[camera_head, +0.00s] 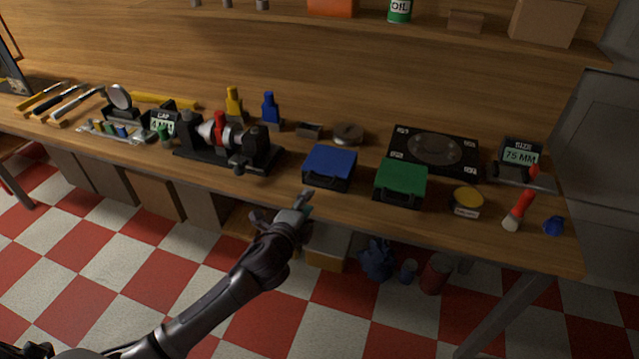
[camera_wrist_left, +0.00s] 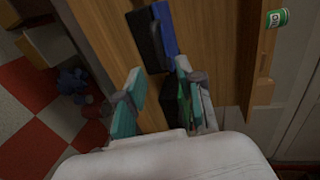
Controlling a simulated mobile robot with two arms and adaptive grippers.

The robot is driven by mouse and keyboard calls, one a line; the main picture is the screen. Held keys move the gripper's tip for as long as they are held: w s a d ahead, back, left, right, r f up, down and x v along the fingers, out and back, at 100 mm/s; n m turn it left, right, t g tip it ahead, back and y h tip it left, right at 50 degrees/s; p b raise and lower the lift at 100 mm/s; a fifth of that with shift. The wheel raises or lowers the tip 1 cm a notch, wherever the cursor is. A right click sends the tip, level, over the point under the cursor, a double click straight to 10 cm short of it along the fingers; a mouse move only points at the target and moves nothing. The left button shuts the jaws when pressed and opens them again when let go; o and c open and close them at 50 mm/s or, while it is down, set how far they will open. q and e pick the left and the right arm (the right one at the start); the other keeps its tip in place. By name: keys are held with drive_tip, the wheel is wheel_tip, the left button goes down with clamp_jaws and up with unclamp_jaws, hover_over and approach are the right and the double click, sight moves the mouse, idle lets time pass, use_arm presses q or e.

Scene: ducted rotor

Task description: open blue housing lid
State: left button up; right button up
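The blue housing has a flat blue lid (camera_head: 330,161) on a black body (camera_head: 326,183) with a handle at its front. It stands near the front edge of the workbench, and its lid looks closed. In the left wrist view the blue lid (camera_wrist_left: 164,28) and black body (camera_wrist_left: 145,42) lie beyond the fingertips. My left gripper (camera_head: 298,205) is in front of the bench edge, just front-left of the blue housing and apart from it. Its teal-padded fingers (camera_wrist_left: 158,72) are spread with nothing held between them. My right gripper is in neither view.
A green-lidded housing (camera_head: 402,177) stands close to the right of the blue one. A black clamp fixture (camera_head: 230,142) with a red part is to the left. A yellow-topped tin (camera_head: 467,201) and a red-handled brush (camera_head: 519,211) are farther right. A shelf (camera_head: 450,28) runs above.

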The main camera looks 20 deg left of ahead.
sight(320, 183)
use_arm(q)
drive_tip(key=x, duration=1)
drive_tip(key=shift+s, duration=0.1)
drive_tip(key=shift+c, duration=0.2)
clamp_jaws()
